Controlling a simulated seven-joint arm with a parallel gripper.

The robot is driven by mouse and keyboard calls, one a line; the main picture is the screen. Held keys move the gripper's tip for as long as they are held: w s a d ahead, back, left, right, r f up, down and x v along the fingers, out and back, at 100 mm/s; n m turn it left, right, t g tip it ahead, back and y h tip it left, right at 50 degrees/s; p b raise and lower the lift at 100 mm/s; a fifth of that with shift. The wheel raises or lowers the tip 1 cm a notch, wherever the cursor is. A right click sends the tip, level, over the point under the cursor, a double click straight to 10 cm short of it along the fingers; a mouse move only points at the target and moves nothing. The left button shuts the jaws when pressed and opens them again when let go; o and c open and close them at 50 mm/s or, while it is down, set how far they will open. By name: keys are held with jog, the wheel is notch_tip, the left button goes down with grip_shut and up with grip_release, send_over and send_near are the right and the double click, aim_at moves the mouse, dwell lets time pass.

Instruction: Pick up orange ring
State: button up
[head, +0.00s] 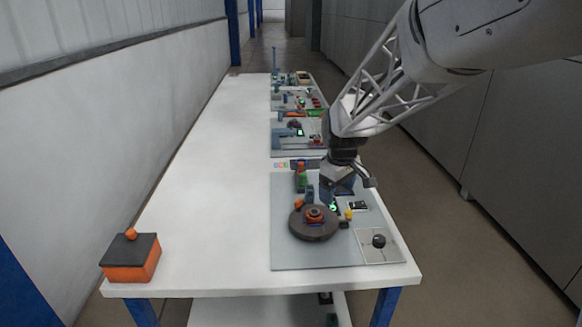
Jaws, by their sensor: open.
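A small orange ring-like piece (314,214) sits at the middle of a dark round disc (313,234) on the nearest grey board. A second small orange piece (299,203) is at the disc's upper left edge; its shape is too small to tell. My gripper (333,206) points down just right of and behind the disc, apart from the ring-like piece. It is open, with nothing seen in it. Its fingertips are small and partly lost among the parts behind the disc.
The grey board (288,256) also bears a black ball (379,241) on a light square plate at the right. A small yellow piece (348,214) is near my gripper. An orange box with dark lid (131,258) stands front left. The table's left side (215,190) is clear.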

aim_at(318, 213)
jog(key=w+f+n, duration=0.1)
jog(key=w+f, duration=0.2)
jog(key=w, duration=0.1)
jog(key=w+a+f+n, duration=0.1)
jog(key=w+f, duration=0.3)
jog(key=w, duration=0.1)
jog(key=w+f+n, duration=0.1)
jog(key=w+f, duration=0.3)
jog(key=shift+w+a+n+g, duration=0.35)
jog(key=shift+n+g, duration=0.05)
jog(key=shift+f, duration=1.25)
jog(key=shift+s+a+f, duration=0.1)
jog(key=shift+a+f, duration=0.05)
jog(key=shift+f, duration=1.2)
jog(key=shift+a+f, duration=0.1)
jog(key=shift+f, duration=1.2)
jog(key=c, duration=1)
